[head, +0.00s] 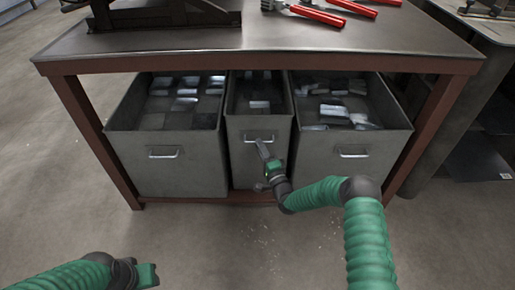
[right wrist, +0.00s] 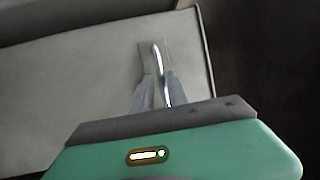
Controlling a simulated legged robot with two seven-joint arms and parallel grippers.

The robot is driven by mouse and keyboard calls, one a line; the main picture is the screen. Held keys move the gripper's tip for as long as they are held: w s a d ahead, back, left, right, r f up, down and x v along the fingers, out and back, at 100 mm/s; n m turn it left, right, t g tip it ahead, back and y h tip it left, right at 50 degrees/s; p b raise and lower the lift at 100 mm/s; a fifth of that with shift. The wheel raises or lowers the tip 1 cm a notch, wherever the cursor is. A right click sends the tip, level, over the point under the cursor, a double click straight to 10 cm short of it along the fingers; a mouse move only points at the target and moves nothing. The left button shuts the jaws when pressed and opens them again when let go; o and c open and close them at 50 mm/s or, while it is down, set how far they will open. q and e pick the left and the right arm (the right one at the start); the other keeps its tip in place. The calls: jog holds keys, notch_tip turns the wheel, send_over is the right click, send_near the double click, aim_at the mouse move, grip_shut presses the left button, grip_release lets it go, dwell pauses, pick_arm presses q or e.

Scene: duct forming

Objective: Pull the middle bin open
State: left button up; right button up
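The middle bin (head: 236,160) is a narrow grey metal bin under the workbench, between two wider bins. Its silver handle (head: 250,140) is on the upper front face. My right gripper (head: 261,148) is at this handle. In the right wrist view the handle (right wrist: 158,60) passes down between the two fingers of the right gripper (right wrist: 158,90); whether both fingers press on it is not clear. My left gripper (head: 150,275) is low at the left, far from the bins, and its fingers are not visible.
The left bin (head: 180,178) and right bin (head: 345,175) stand close on either side, with metal pieces inside. The workbench (head: 350,40) overhangs them, with red-handled tools (head: 318,14) on top.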

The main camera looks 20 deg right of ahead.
jog(key=shift+b+x, duration=0.3)
jog(key=shift+x, duration=1.1)
jog(key=shift+a, duration=0.1)
grip_shut()
jog(key=shift+s+f, duration=0.1)
jog(key=shift+f, duration=0.05)
